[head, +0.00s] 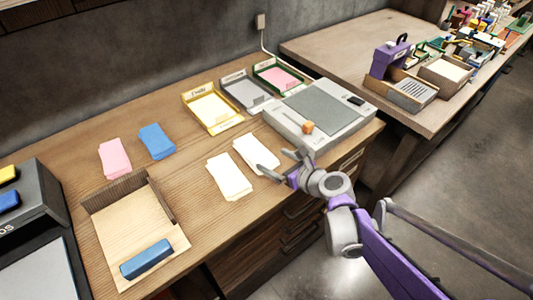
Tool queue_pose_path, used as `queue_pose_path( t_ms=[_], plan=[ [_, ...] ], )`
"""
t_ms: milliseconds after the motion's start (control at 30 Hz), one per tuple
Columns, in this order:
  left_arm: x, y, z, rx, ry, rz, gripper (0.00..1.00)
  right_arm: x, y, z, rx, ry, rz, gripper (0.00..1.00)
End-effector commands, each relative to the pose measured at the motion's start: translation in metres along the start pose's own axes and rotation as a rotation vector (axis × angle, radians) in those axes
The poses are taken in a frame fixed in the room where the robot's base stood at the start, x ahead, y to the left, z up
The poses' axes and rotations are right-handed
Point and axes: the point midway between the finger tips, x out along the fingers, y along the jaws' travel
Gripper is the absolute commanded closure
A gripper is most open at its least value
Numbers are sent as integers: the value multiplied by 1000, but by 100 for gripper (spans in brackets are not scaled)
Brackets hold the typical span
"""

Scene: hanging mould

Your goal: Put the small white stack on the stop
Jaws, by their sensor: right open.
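Two white stacks lie side by side on the wooden bench: a left one (229,176) and a right one (256,153). They look much alike, and I cannot tell for certain which is the small one. My right gripper (281,164) is open and empty, just right of the right white stack, near the bench's front edge. No part is clearly marked as the stop. A wooden tray (125,222) with a raised back and side wall stands at the front left, with a blue block (146,259) at its front edge. My left gripper is out of view.
A pink stack (115,158) and a blue stack (157,141) lie behind the wooden tray. Yellow (236,122), grey (245,93) and green-rimmed trays (299,88) stand at the back.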

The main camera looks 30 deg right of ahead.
Motion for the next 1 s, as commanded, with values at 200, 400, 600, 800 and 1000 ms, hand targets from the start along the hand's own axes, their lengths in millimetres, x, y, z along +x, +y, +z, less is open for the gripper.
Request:
queue_pose_path(
  t_ms=[200,400,600,800,1000],
  plan=[
    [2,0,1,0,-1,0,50,-12,1,2,-1,39,2,0],
    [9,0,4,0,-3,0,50,-7,2,6,-1,108,3,0],
    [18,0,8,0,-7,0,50,25,2,2,-1,109,3,0],
    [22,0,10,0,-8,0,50,43,2,0,0,108,1,0],
    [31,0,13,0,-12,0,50,68,1,-4,0,109,3,0]
  ],
)
